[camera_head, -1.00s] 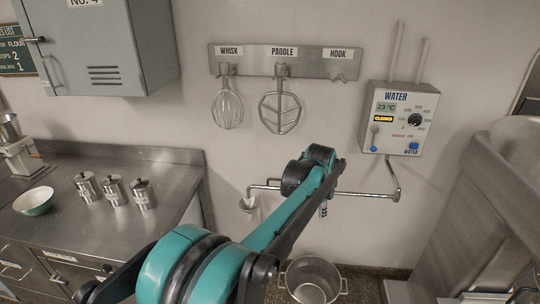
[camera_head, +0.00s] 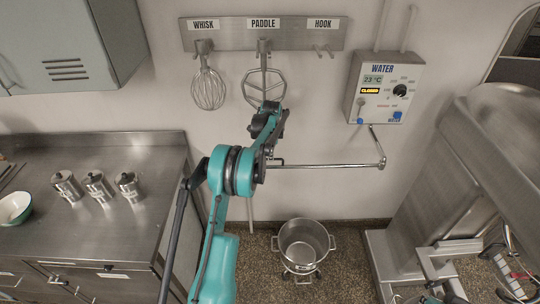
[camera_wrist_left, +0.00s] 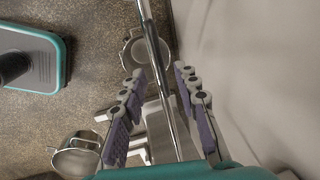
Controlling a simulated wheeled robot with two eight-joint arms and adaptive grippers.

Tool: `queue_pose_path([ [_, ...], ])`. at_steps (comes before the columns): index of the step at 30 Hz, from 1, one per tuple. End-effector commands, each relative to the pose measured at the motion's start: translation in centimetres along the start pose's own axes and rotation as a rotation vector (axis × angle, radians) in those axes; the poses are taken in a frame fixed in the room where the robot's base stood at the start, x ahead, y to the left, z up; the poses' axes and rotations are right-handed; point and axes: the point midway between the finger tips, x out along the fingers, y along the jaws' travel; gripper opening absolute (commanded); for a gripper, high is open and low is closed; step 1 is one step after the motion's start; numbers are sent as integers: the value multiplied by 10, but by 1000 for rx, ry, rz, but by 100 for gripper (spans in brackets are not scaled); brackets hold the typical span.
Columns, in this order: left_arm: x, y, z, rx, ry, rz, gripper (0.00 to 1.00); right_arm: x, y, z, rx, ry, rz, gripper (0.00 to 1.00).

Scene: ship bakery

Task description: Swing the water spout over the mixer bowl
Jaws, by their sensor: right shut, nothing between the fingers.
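The water spout (camera_head: 325,166) is a thin metal pipe along the wall under the water control box (camera_head: 385,88), which reads CLOSED. My teal left arm covers the spout's left end in the head view. In the left wrist view, my left gripper (camera_wrist_left: 158,72) is open, with one finger on each side of the spout (camera_wrist_left: 158,60) and gaps showing.
A whisk (camera_head: 208,88) and a paddle (camera_head: 262,85) hang on the wall rack (camera_head: 285,34). A steel counter (camera_head: 110,235) with small canisters is on the left. The large mixer (camera_head: 435,180) stands on the right. Floor shows around the bowl.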

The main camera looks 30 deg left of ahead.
Motion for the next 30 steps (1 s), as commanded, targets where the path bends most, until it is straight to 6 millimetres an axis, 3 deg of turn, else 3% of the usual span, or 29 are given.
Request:
queue_pose_path([
  [6, 23, 0, 0, -1, 0, 0, 31, -1, 0, -1, 0, 0, 0, 0],
  [15, 26, 0, 0, -1, 0, 0, 31, -1, 0, -1, 0, 0, 0, 0],
  [19, 26, 0, 0, -1, 0, 0, 0, -1, 0, -1, 0, 0, 0, 0],
  [30, 25, 6, 0, -11, -2, -1, 0, 1, 0, 0, 0, 0, 0, 0],
])
